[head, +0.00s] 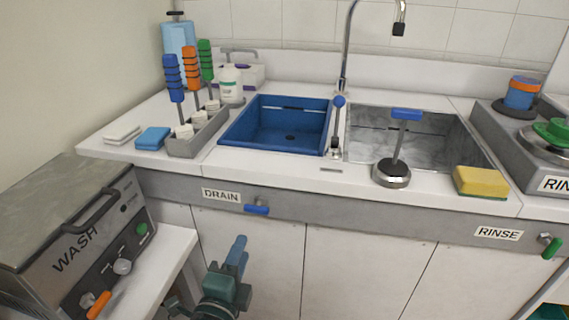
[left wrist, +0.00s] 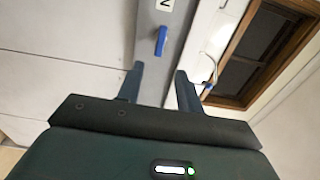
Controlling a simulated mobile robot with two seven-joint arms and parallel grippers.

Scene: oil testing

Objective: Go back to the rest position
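My left gripper (head: 238,250) is low in front of the white cabinet doors in the head view, below the DRAIN label and its blue handle (head: 256,209). In the left wrist view my left gripper (left wrist: 159,70) has its two blue fingers apart, with nothing between them. The blue handle (left wrist: 161,40) shows beyond the fingertips there, apart from them. My right gripper is in neither view.
The WASH machine (head: 75,240) stands at the left on a low white shelf (head: 165,260). The counter above holds a blue basin (head: 270,137), a steel sink (head: 455,140), a tool rack (head: 200,138) and a yellow sponge (head: 480,182). A green RINSE handle (head: 548,245) juts out at right.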

